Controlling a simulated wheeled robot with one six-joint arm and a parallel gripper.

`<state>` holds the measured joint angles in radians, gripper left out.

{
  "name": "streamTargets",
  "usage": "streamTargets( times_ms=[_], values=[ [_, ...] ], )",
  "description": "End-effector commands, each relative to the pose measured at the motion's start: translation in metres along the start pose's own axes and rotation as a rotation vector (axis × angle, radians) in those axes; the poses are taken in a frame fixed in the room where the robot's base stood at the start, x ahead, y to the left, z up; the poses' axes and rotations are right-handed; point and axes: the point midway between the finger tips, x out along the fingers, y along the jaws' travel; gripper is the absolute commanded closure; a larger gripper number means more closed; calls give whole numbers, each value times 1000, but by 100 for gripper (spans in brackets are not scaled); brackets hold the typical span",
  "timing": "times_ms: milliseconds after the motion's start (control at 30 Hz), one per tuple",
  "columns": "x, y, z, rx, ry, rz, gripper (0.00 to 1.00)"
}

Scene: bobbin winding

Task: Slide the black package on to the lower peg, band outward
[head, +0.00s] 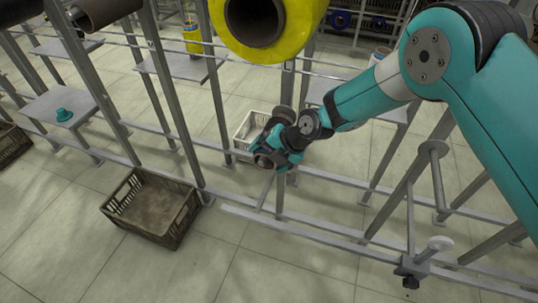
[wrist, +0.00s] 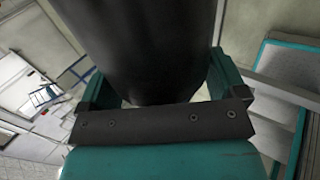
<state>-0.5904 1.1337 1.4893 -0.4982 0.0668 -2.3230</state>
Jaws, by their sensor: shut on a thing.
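The black package (wrist: 150,45) fills the upper middle of the wrist view. It stands between the two teal fingers of my gripper (wrist: 165,85), which are shut on it. In the head view my gripper (head: 277,152) is at the middle of the picture, below a large yellow package (head: 285,45), in front of the steel frame. The black package is hard to make out there. I see no band on the side that shows, and cannot tell which way its band faces. A thin grey bar (head: 266,193) shows just under my gripper; I cannot tell whether it is the lower peg.
A brown crate (head: 152,208) stands on the floor at lower left, and a white crate (head: 248,132) behind my gripper. Steel posts and rails surround my arm. A grey peg with a round disc end (head: 438,244) is at lower right. Open floor lies in front.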

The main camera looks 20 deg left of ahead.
Motion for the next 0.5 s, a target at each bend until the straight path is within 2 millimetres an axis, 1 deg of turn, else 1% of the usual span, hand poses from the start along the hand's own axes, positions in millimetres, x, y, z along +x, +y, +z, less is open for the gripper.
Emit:
streamTargets(
  times_ms=[333,367,400,500],
  values=[
    [0,1,0,-1,-1,1,61],
    [0,1,0,-1,-1,1,5],
    [0,1,0,-1,-1,1,0],
    [0,1,0,-1,-1,1,0]
  ],
)
